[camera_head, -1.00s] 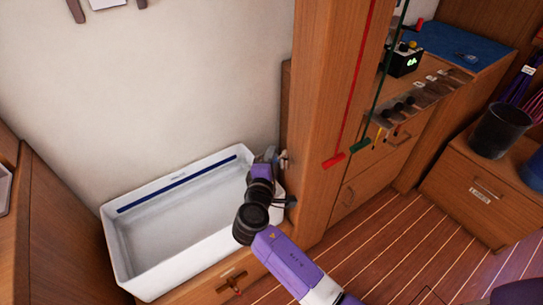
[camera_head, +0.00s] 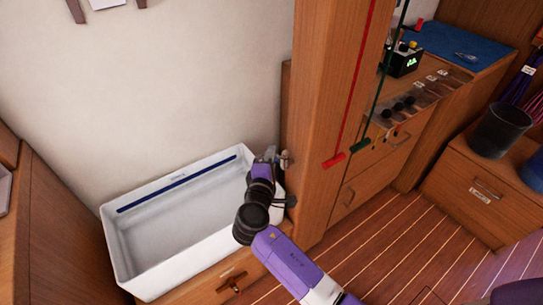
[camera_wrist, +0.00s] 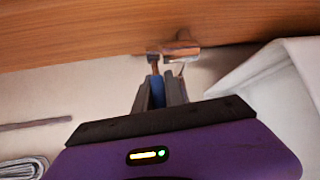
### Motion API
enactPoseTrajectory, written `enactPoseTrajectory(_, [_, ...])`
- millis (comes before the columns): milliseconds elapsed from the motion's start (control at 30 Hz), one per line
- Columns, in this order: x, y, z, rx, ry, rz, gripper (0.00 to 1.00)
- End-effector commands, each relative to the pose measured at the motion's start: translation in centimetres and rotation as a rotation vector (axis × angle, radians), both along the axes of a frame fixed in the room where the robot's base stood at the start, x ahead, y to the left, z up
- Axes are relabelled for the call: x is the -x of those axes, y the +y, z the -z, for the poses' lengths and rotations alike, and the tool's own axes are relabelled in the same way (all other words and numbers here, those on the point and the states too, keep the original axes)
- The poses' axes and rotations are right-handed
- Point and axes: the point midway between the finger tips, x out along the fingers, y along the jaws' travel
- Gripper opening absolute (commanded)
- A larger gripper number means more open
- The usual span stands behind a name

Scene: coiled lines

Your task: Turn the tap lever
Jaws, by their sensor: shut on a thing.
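The tap (camera_wrist: 180,48) is a small shiny metal fitting on the wooden post, at the top middle of the wrist view. It also shows in the head view (camera_head: 285,160), at the post's edge beside the white basin. Its lever (camera_wrist: 155,88) has a blue grip, which lies between my two grey fingers. My gripper (camera_wrist: 160,92) is shut on the lever. In the head view my gripper (camera_head: 268,157) is at the basin's right back corner, and my purple and black wrist hides much of the lever.
The white basin (camera_head: 115,250) stands left of my arm, against the pale wall. The wooden post (camera_head: 318,110) rises just right of the tap, with a red-handled line (camera_head: 334,160) and a green-handled line (camera_head: 360,146) hanging there. The striped floor at the lower right is largely clear.

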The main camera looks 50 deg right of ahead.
Motion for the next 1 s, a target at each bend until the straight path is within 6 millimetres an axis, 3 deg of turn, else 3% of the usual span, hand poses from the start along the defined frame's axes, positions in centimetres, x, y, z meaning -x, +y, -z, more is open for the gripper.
enactPoseTrajectory(600, [1.4, 0.7, 0.0, -0.002, 0.006, -0.362, 0.0])
enactPoseTrajectory(1000, [1.5, 0.9, 0.2, -0.002, 0.002, -0.419, 0.0])
